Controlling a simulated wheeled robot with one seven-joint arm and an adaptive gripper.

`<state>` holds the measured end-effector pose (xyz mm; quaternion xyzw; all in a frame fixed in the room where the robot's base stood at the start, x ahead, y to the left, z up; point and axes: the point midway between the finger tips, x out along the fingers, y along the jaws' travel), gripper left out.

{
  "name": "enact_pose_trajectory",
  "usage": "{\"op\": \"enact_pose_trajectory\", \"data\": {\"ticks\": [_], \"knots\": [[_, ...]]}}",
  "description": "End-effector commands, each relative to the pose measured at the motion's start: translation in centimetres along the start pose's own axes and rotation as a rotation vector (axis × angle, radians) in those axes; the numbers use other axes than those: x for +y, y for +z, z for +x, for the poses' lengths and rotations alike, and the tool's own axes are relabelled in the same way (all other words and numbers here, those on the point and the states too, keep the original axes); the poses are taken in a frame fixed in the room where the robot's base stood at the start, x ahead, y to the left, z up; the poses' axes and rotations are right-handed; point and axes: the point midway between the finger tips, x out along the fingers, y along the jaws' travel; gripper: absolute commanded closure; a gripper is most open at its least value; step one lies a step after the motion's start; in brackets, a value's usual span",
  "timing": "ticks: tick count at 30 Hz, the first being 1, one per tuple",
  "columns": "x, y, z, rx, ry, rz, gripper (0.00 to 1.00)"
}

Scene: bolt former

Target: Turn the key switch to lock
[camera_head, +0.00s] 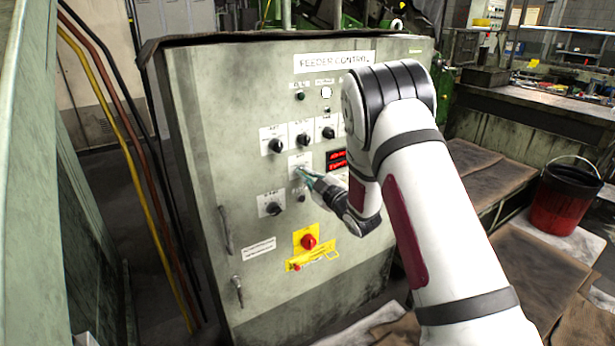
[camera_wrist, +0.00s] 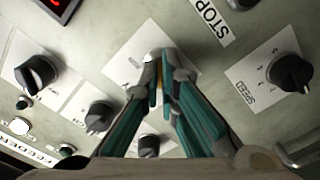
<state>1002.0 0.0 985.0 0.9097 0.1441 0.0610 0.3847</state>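The feeder control panel (camera_head: 240,110) is a grey-green cabinet front with black knobs, lamps and labels. My gripper (camera_head: 301,172) reaches in from the right to a white label plate (camera_head: 300,158) in the middle of the panel. In the wrist view my gripper (camera_wrist: 161,72) has its fingertips close together at this plate (camera_wrist: 133,62), with a thin brownish sliver between them. That sliver appears to be the key of the key switch. The fingertips hide most of the switch, so its turned position cannot be read.
Black knobs surround the spot, including the SPEED knob (camera_wrist: 291,73) and another knob (camera_wrist: 36,74). A red knob (camera_head: 309,241) on a yellow plate sits below my gripper. A red digital display (camera_head: 336,159) is just right. A black-and-red bucket (camera_head: 564,195) stands far right.

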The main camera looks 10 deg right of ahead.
Motion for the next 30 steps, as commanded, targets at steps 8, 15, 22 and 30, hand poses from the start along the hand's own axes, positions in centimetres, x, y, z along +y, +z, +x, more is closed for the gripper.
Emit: {"op": "enact_pose_trajectory", "data": {"ticks": [8, 15, 22, 30], "knots": [[0.0, 0.0, 0.0, 0.001, 0.0, -0.002, 1.0], [0.0, 0.0, 0.0, 0.001, 0.0, -0.001, 0.77], [0.0, 0.0, -0.2, 0.0, 0.0, 0.0, 0.77], [0.1, 0.1, -4.0, -0.003, 0.0, 0.0, 0.77]]}}
